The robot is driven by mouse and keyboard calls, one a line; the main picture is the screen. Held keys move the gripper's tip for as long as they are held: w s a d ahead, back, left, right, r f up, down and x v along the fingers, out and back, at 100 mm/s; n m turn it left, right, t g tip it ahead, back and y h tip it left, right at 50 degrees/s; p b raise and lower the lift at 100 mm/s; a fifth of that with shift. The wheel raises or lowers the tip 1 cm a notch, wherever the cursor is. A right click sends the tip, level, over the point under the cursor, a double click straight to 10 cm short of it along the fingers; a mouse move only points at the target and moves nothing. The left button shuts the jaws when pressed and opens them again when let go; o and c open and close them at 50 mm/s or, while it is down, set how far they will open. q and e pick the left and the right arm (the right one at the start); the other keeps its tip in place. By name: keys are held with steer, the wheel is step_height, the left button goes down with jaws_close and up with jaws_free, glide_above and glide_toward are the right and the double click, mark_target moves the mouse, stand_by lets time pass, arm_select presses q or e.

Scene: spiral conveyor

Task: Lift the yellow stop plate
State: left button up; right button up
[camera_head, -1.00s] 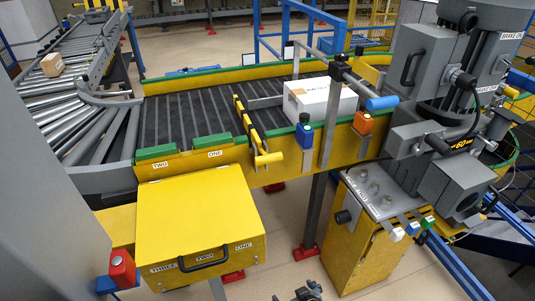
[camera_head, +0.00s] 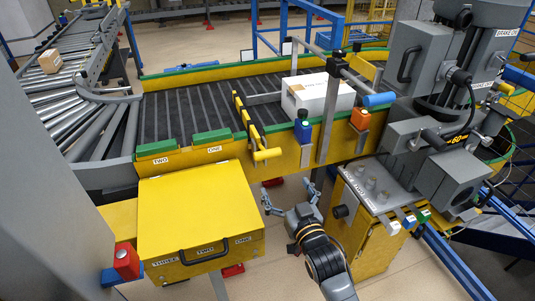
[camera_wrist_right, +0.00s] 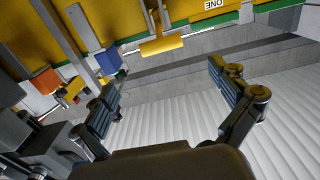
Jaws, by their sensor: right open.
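The yellow stop plate (camera_head: 251,125) stands across the dark slatted conveyor, with a yellow handle (camera_head: 267,155) jutting out over the near side rail. The handle (camera_wrist_right: 163,45) also shows near the top middle of the right wrist view. My right gripper (camera_head: 291,194) is below and in front of the handle, apart from it. Its two fingers (camera_wrist_right: 165,88) are spread, with nothing between them. My left gripper is not in view.
A white box (camera_head: 322,97) sits on the belt right of the stop plate. A blue button box (camera_head: 304,131) and an orange one (camera_head: 361,119) are on the rail. A yellow lidded box (camera_head: 200,210) stands left of my gripper, a yellow cabinet (camera_head: 365,230) right.

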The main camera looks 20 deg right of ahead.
mark_target(269, 157)
steer(key=w, duration=0.9)
steer(key=w+p, duration=0.1)
steer(key=w, duration=0.4)
steer(key=shift+a+r, duration=0.15)
steer(key=shift+a, duration=0.1)
steer(key=shift+c, duration=0.4)
